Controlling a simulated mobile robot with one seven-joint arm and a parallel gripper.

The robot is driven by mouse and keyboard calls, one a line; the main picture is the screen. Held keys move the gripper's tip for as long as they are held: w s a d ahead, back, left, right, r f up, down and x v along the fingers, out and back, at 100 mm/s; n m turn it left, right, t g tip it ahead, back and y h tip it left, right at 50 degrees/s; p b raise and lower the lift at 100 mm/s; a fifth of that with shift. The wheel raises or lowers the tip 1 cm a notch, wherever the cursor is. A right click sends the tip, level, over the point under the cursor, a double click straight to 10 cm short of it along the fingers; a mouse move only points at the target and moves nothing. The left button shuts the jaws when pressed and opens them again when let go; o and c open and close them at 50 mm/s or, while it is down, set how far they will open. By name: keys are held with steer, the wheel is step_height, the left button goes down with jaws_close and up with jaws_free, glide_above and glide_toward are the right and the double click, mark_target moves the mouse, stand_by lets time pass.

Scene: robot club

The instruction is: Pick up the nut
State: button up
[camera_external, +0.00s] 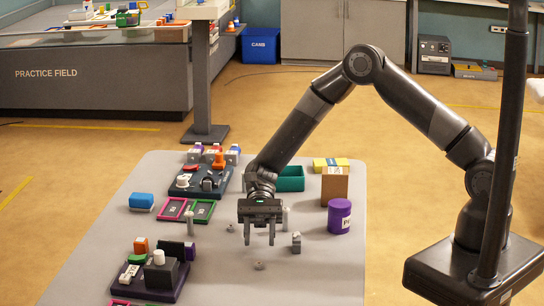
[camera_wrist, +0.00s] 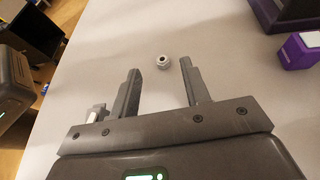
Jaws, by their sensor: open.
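The nut (camera_external: 259,265) is a small grey ring-like piece lying on the light grey table, in front of my gripper in the external view. In the wrist view the nut (camera_wrist: 162,62) shows its dark hole, just beyond the fingertips and about midway between them. My gripper (camera_external: 259,240) points down over the table with its two fingers spread. In the wrist view the gripper (camera_wrist: 162,82) is open and nothing is between its fingers. The fingers appear apart from the nut; their exact height above the table is hard to tell.
A grey bracket-like piece (camera_external: 296,242) stands right of my gripper. Another small grey piece (camera_external: 230,228) lies to its left. A purple cylinder (camera_external: 339,217) and cardboard box (camera_external: 334,186) stand right. A dark fixture with blocks (camera_external: 148,285) is at front left. Table around the nut is clear.

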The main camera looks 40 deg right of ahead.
mark_target(259, 263)
steer(key=shift+f, duration=0.7)
steer(key=x, duration=0.5)
jaws_close()
